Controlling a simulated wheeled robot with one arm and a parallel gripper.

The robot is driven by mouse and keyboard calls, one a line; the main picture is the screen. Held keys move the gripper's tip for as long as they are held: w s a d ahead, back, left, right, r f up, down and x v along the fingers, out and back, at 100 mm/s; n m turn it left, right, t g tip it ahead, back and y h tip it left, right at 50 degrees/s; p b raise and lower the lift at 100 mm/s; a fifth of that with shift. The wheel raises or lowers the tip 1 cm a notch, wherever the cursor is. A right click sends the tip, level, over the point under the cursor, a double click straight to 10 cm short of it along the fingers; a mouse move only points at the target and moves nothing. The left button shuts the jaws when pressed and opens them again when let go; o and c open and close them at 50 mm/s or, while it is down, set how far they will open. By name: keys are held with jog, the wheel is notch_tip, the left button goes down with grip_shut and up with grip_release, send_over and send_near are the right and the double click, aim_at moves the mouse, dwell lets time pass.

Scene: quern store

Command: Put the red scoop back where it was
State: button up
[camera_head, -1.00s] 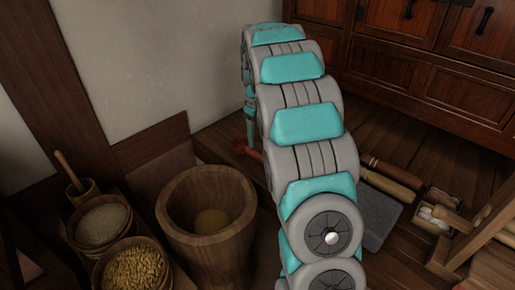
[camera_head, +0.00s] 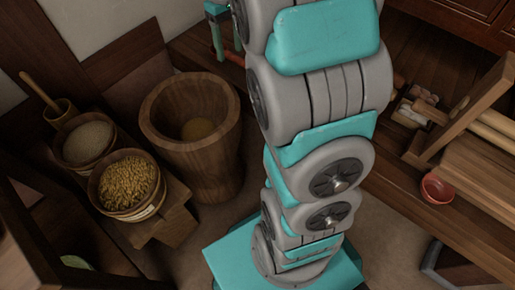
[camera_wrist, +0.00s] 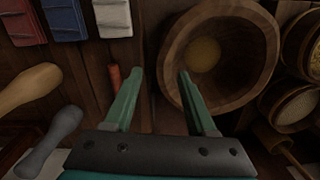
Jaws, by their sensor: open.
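A red handle-like piece (camera_head: 235,58) lies on the dark boards just behind the wooden mortar (camera_head: 160,115). In the wrist view the red piece (camera_wrist: 115,76) shows just left of my left finger, partly hidden by it. I cannot tell whether it is the scoop; no scoop bowl shows on it. My gripper (camera_wrist: 159,73) is open, with nothing between its fingers, pointing down beside the mortar rim (camera_wrist: 170,60). In the head view my gripper (camera_head: 225,48) is small and partly hidden by my arm.
A small red bowl (camera_head: 437,190) sits on the right bench near a wooden frame (camera_head: 470,110). Tubs of grain (camera_head: 125,205) and flour (camera_head: 88,160) stand left of the mortar. Wooden (camera_wrist: 30,88) and grey (camera_wrist: 50,140) tools and coloured blocks lie left in the wrist view.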

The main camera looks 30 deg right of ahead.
jog(key=s+a+f, duration=0.1)
jog(key=s+a, duration=0.2)
jog(key=s, duration=0.7)
jog(key=s+a+f+m, duration=0.1)
jog(key=s+a, duration=0.2)
jog(key=s, duration=0.7)
jog(key=s+a+f+m+g, duration=0.1)
jog(key=s+a+f, duration=0.1)
jog(key=s, duration=0.7)
jog(key=shift+s+a, duration=0.4)
jog(key=shift+a, duration=0.5)
jog(key=shift+d+f, duration=0.1)
